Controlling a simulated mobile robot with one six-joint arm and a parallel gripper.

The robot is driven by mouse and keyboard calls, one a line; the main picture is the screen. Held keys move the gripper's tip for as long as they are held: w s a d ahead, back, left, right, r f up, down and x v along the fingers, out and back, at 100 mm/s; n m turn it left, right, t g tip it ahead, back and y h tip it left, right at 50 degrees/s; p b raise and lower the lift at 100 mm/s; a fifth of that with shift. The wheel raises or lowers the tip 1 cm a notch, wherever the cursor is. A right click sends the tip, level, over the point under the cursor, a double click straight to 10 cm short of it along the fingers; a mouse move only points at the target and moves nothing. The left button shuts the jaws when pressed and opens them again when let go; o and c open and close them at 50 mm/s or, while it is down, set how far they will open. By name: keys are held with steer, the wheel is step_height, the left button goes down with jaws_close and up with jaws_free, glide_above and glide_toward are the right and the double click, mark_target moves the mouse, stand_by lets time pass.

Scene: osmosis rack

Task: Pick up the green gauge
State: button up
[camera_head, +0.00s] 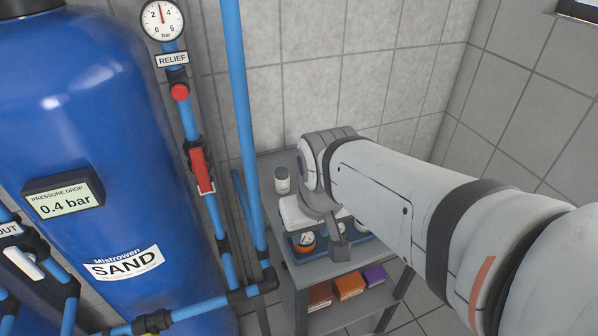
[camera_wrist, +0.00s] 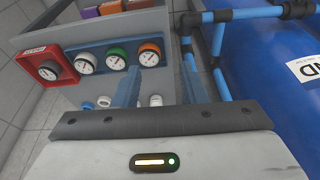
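The green gauge (camera_wrist: 116,59) has a green rim and a white dial. In the head view, the arm and gripper partly hide the gauges, and the green one is hard to make out. My gripper (camera_wrist: 160,62) is open above the trolley top. In the wrist view, its fingers reach up toward the tray, with the orange gauge framed between them and the green gauge just left of the left finger. No gauge is held.
A white bottle (camera_head: 282,180) stands at the trolley's back. Blue pipes (camera_head: 240,120) and the sand tank (camera_head: 95,140) flank the trolley. Boxes (camera_head: 348,286) lie on the lower shelf.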

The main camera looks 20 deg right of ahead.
steer(key=shift+o, duration=0.8)
steer(key=shift+w, duration=0.2)
steer(key=shift+o, duration=1.1)
steer(key=w+d+f+m+g+p, duration=0.1)
steer(key=w+d+f+m+p, duration=0.1)
steer(key=w+d+f+m, duration=0.2)
steer(key=w+d+m, duration=0.2)
steer(key=w+m, duration=0.2)
steer(key=shift+w+d+f+m+g+p, duration=0.2)
steer(key=shift+w+m+g+p, duration=0.1)
steer(key=shift+m+g+p, duration=0.1)
steer(key=m+g+p, duration=0.1)
steer(key=m, duration=0.6)
glide_above(337, 226)
step_height(337, 226, down, 7)
steer(key=shift+a+r, duration=0.1)
steer(key=shift+f, duration=0.35)
steer(key=shift+f+p, duration=0.85)
steer(key=shift+f, duration=2.9)
